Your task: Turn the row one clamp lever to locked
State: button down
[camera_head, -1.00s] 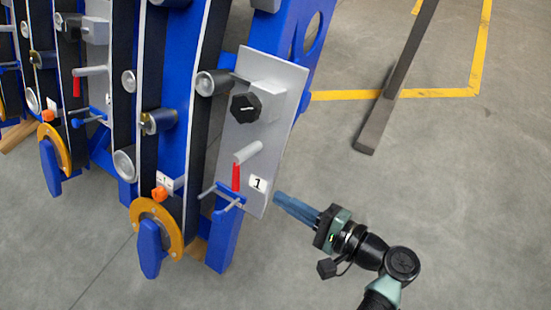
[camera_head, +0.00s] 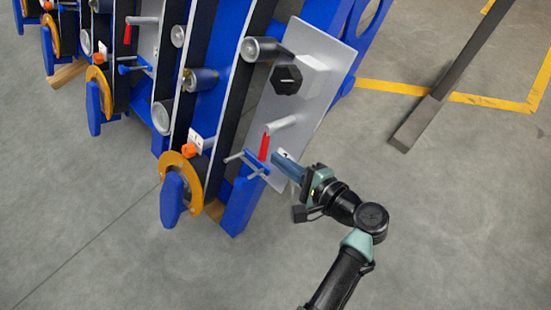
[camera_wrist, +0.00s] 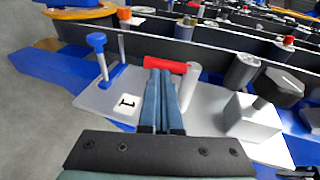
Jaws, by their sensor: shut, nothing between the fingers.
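The row one lever is a red bar (camera_head: 264,147) hanging down from a grey round post (camera_head: 281,124) on a light grey plate (camera_head: 312,80). In the wrist view the red lever (camera_wrist: 165,65) runs left from the post (camera_wrist: 190,82). My gripper (camera_head: 277,157) is shut and empty, its blue fingers just right of the lever's lower part. In the wrist view the fingertips (camera_wrist: 160,73) overlap the lever's lower edge near the post; I cannot tell whether they touch. The label "1" (camera_wrist: 127,103) lies left of the fingers.
A blue T-handled screw (camera_head: 246,161) stands beside the lever's lower end. A black knob (camera_head: 287,80) on a grey box sits higher on the plate. Similar rows with an orange ring wheel (camera_head: 182,182) lie to the left.

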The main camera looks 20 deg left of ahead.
aim_at(264, 155)
jog(key=shift+x, duration=1)
jog(key=shift+s+a+f+m+t+y+b, duration=0.1)
jog(key=shift+a+f+m+t+y+b, duration=0.35)
jog(key=shift+t+b, duration=0.3)
jog(key=shift+a+f, duration=0.1)
jog(key=shift+a, duration=0.1)
